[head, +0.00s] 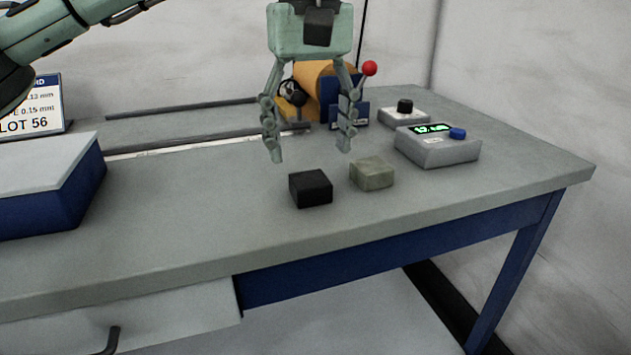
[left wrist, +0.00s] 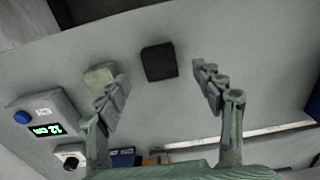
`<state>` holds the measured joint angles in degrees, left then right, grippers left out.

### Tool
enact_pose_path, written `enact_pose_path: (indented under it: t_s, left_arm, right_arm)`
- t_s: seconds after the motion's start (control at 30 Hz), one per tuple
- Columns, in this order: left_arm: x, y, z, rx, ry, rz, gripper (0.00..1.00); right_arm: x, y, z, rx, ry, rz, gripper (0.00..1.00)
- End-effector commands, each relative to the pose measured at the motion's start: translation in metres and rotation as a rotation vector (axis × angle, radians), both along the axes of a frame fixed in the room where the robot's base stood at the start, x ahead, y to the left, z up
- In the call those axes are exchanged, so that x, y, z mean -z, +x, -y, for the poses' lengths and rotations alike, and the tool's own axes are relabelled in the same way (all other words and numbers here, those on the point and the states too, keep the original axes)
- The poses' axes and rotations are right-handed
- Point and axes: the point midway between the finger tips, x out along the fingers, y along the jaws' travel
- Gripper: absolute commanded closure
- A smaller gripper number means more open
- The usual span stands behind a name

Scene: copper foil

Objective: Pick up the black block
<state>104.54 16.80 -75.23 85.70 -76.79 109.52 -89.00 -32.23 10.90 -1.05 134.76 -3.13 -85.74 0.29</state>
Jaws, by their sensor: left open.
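The black block (head: 311,189) sits on the table in the head view, just left of a grey-green block (head: 371,174). My left gripper (head: 308,155) is open and empty, pointing down above and behind the black block. In the left wrist view the black block (left wrist: 159,62) lies beyond the fingertips, between their lines, with the left gripper (left wrist: 163,82) spread wide. The grey-green block (left wrist: 101,77) there is partly behind the finger on the left. My right gripper is in neither view.
A grey device with a green display (head: 437,146) and a small box with a black knob (head: 404,113) stand to the right. An orange roll (head: 312,84) on a blue stand is behind my gripper. A blue box (head: 48,190) is at left. The table's front middle is clear.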

Motion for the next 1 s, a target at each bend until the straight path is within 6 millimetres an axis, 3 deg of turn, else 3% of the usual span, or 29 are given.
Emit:
enact_pose_path:
  t_s: [0.43,0.7,1.0]
  left_arm:
    - [0.054,0.004,-0.001,0.0,0.0,-0.001,0.33]
    - [0.059,0.004,-0.001,0.0,-0.001,-0.001,0.33]
    - [0.059,0.004,-0.001,-0.001,-0.001,0.0,0.7]
  right_arm:
    - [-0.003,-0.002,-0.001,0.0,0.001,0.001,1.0]
    - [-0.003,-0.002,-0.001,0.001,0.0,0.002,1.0]
    - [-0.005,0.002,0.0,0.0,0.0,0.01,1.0]
